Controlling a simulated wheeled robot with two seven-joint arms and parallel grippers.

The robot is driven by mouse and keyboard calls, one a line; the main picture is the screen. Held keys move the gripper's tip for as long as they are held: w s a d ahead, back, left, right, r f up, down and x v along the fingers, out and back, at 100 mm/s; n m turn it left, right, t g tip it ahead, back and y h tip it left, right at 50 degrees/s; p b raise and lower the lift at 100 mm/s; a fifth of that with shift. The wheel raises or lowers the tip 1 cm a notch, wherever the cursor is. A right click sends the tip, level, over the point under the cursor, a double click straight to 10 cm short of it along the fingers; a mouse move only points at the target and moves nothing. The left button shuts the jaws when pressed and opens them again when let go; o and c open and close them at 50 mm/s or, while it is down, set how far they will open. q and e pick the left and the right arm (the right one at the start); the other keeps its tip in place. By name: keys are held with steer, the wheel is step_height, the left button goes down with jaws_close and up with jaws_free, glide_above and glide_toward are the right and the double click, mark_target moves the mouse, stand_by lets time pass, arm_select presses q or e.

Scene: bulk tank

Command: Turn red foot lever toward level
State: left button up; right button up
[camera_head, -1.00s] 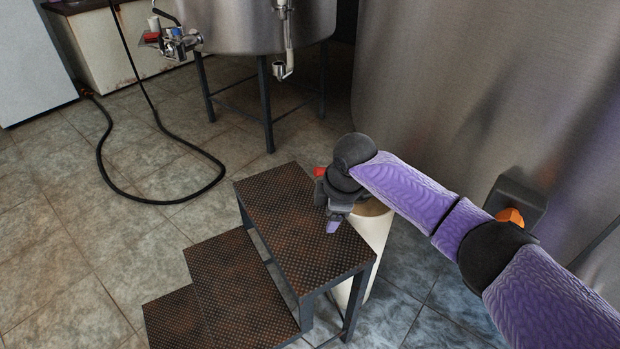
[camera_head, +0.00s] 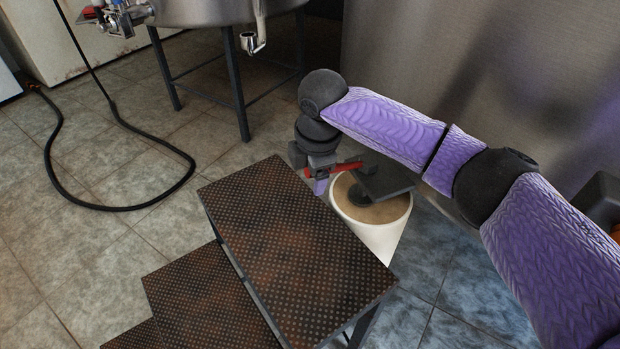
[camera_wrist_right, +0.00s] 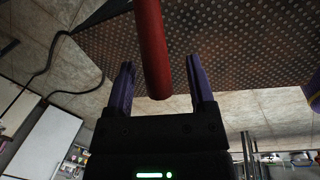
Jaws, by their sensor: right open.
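The red foot lever (camera_head: 347,167) is a thin red bar beside a dark plate, above the white cylinder with a tan top. Its exact tilt is hard to judge. My right gripper (camera_head: 319,184) is at the lever's left end, over the edge of the steps' top plate. In the right wrist view the red lever (camera_wrist_right: 152,45) runs between the two purple fingers (camera_wrist_right: 160,80). The fingers stand apart, with a visible gap on each side of the bar. My left gripper is in neither view.
Rusty perforated steps (camera_head: 300,250) stand directly in front of and below the gripper. The white cylinder (camera_head: 372,235) is beside them. A large steel tank (camera_head: 440,70) fills the back right. A black hose (camera_head: 120,208) lies on the tiled floor at left.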

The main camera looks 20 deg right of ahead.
steer(key=shift+r, duration=0.15)
jaws_close()
stand_by(0.9)
stand_by(0.4)
